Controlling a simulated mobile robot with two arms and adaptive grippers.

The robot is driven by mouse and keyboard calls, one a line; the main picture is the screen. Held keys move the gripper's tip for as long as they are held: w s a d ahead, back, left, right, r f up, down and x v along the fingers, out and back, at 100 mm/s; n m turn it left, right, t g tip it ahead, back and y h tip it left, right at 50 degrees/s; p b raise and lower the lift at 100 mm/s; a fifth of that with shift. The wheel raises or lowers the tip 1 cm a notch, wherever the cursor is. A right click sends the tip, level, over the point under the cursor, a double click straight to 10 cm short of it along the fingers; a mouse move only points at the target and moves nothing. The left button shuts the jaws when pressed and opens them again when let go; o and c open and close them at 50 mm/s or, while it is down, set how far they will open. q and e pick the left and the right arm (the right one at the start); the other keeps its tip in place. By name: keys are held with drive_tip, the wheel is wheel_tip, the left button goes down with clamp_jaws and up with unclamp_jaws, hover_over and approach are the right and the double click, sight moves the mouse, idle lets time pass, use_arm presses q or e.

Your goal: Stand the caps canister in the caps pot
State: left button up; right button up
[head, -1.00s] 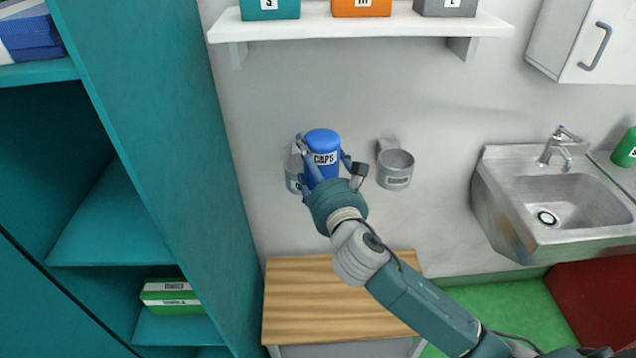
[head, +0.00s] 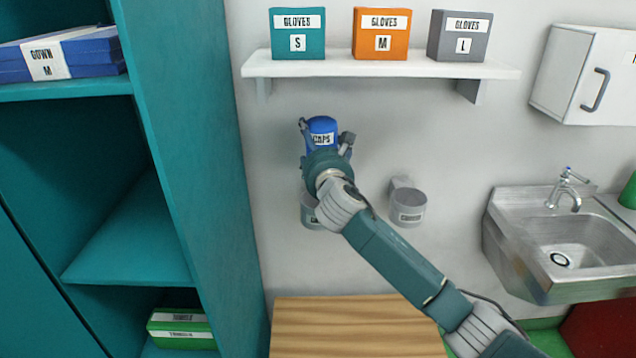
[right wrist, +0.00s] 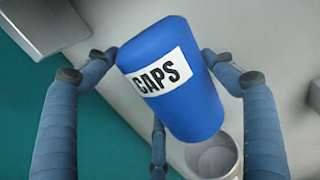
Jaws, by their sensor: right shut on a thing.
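The blue caps canister (head: 321,126), with a white CAPS label, is in my right gripper (head: 325,146) in front of the wall. In the right wrist view the canister (right wrist: 178,85) sits between the blue fingers, its label facing the camera. A grey wall-mounted pot (head: 311,214) is below the gripper in the head view, partly hidden by my wrist; its label is hidden. A pot (right wrist: 214,158) also shows below the canister in the right wrist view, apart from it. My left gripper is not in view.
A second grey pot (head: 408,206) hangs to the right. A white shelf (head: 380,68) with glove boxes is above. A teal cabinet (head: 185,150) stands close on the left. A wooden-topped table (head: 355,325) is below, and a sink (head: 560,245) is at the right.

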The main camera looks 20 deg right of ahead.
drive_tip(key=f, duration=0.6)
drive_tip(key=shift+w+a, duration=0.1)
drive_tip(key=shift+w, duration=0.1)
drive_tip(key=shift+a+f, duration=0.1)
drive_tip(key=shift+f, duration=0.05)
drive_tip(key=shift+s+f+b, duration=0.15)
drive_tip(key=shift+f+b, duration=0.1)
drive_tip(key=shift+b, duration=0.05)
wheel_tip(320, 180, down, 4)
drive_tip(key=shift+r+b, duration=0.1)
drive_tip(key=shift+b, duration=0.2)
drive_tip(key=o, duration=1)
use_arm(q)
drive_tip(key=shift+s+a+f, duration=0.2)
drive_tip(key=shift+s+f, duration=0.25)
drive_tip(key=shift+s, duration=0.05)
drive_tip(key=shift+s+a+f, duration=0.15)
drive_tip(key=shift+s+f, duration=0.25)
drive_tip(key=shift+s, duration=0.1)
use_arm(e)
drive_tip(key=s+a, duration=0.1)
drive_tip(key=s, duration=1)
drive_tip(key=shift+s, duration=0.4)
